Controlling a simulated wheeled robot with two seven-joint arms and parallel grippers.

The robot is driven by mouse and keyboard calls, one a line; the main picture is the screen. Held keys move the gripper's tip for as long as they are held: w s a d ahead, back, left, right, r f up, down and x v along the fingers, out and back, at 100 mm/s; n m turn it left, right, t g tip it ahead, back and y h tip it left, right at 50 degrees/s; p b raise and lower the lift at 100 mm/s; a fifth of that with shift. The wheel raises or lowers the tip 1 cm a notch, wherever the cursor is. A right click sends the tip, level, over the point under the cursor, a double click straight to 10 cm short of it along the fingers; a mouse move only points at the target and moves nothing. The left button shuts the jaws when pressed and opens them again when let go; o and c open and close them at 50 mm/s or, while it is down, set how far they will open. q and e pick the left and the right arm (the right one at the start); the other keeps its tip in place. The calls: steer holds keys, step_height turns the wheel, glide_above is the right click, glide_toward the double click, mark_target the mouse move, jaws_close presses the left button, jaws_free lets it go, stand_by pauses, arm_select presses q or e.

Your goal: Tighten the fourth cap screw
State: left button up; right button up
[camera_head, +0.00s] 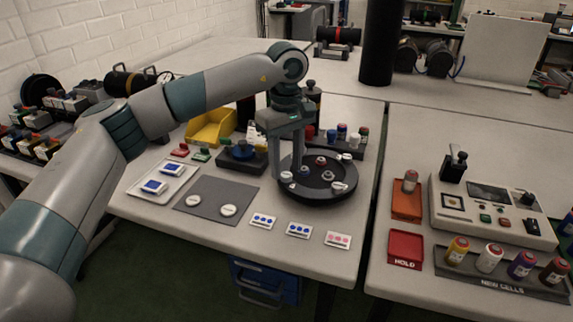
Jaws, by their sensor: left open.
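My left gripper (285,165) reaches in from the left and points down over the left side of a black round fixture (318,197). Its fingers are apart. Several small light caps sit on the fixture, among them one at the back with a red top (321,161), one near the middle (328,175), one at the front right (337,187) and one at the left (286,176) close beneath the gripper's fingers. I cannot tell which is the fourth cap screw, or whether the fingers touch anything. My right gripper is not in view.
A grey mat (216,212) with two white discs lies left of the fixture. A yellow bin (210,128) stands behind. Small dotted cards (299,230) lie in front. The right table holds a control box (492,210), a red HOLD tray (405,249) and a NEW CELLS rack (500,283).

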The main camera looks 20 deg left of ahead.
arm_select(q)
step_height(320, 180, up, 17)
steer(key=shift+f, duration=0.15)
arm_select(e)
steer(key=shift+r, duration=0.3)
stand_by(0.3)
arm_select(q)
step_height(320, 180, up, 5)
steer(key=p, duration=0.5)
glide_above(286, 174)
steer(key=shift+r+p, duration=2.5)
steer(key=shift+r, duration=0.05)
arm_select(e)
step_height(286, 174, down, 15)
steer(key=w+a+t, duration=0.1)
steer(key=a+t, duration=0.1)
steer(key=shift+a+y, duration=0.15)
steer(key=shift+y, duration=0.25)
